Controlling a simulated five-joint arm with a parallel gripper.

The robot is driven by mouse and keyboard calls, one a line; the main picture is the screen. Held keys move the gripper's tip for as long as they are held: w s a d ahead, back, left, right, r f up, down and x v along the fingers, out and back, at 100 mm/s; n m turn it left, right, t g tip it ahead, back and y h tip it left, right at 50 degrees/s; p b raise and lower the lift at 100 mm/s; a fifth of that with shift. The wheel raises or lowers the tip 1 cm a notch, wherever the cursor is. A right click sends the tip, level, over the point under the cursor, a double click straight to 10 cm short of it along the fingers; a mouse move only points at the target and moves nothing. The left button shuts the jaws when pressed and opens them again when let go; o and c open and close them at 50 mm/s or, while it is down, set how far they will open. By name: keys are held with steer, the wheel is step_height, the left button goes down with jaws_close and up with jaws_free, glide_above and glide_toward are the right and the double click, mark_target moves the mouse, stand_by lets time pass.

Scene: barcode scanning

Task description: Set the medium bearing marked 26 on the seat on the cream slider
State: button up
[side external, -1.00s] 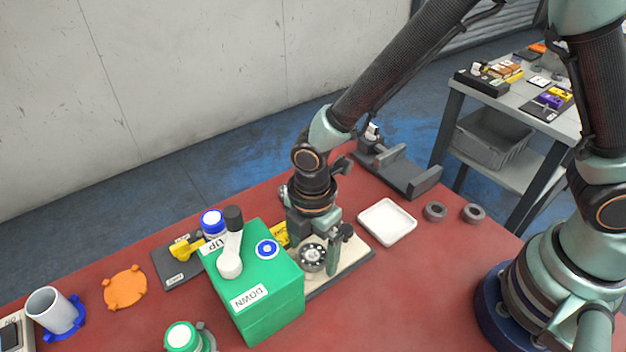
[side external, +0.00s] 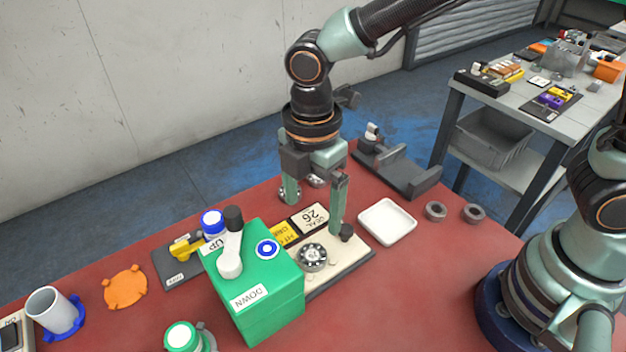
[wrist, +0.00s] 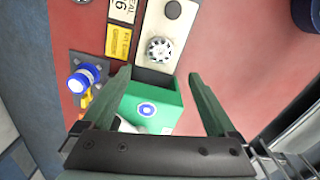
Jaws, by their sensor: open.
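In the wrist view the bearing (wrist: 160,49) lies on the cream strip (wrist: 155,20). I cannot read a mark on it, and the seat under it is hidden.
A green box (side external: 262,295) with a lever and UP and DOWN labels stands close left of the slider. A dark knob (side external: 347,232) stands on the slider plate. A white tray (side external: 387,222) and two grey rings (side external: 436,211) lie right.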

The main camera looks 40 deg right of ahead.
steer(key=d+r+m+t, duration=0.2)
steer(key=d+r+m, duration=0.3)
steer(key=d+m, duration=0.5)
steer(key=s+d+r+m+t, duration=0.1)
steer(key=d+r+m+t, duration=0.2)
steer(key=d+r+m, duration=0.3)
steer(key=d+m, duration=0.4)
steer(key=d, duration=0.2)
steer(key=shift+s+d+t, duration=0.25)
steer(key=shift+d+t, duration=0.05)
